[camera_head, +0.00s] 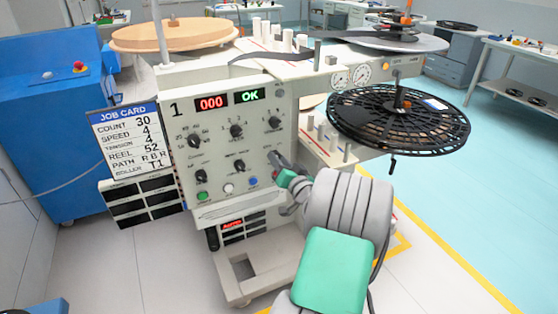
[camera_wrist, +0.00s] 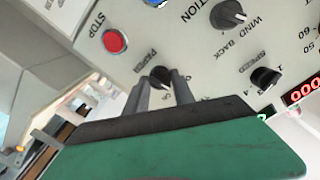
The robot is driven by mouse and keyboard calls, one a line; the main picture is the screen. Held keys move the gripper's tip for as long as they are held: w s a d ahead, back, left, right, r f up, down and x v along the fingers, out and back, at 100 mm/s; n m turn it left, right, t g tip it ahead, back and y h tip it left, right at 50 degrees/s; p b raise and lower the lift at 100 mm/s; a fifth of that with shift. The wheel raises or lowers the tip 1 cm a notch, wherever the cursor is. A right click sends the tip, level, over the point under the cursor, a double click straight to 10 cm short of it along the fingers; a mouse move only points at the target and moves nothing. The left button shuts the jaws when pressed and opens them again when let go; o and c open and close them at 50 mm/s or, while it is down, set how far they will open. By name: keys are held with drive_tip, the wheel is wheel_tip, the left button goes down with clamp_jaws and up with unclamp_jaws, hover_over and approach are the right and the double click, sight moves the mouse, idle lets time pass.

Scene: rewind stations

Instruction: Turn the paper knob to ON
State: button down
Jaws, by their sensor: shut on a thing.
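The paper knob (camera_wrist: 160,74) is a small dark knob on the pale control panel (camera_wrist: 205,50), beside the printed word PAPER. My gripper (camera_wrist: 163,80) is shut on it, with one grey finger on each side. The fingers hide part of the knob and the print around it, so I cannot tell which setting it points to. In the head view my gripper (camera_head: 276,161) is at the right side of the machine's front panel (camera_head: 225,115), and its body covers the paper knob there.
The red STOP button (camera_wrist: 115,41), a blue button (camera_wrist: 155,2), the wind-back knob (camera_wrist: 228,15) and the speed knob (camera_wrist: 266,77) are near my fingers. The panel displays (camera_head: 230,100) read 000 and OK. A job card (camera_head: 125,141) hangs left. A black reel (camera_head: 398,117) overhangs at right.

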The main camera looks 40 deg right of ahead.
drive_tip(key=shift+m+p, duration=1.1)
drive_tip(key=shift+m, duration=2.8)
drive_tip(key=c, duration=1.1)
unclamp_jaws()
drive_tip(key=shift+o, duration=0.2)
drive_tip(key=v, duration=0.7)
drive_tip(key=shift+s, duration=0.4)
drive_tip(key=shift+a, duration=0.2)
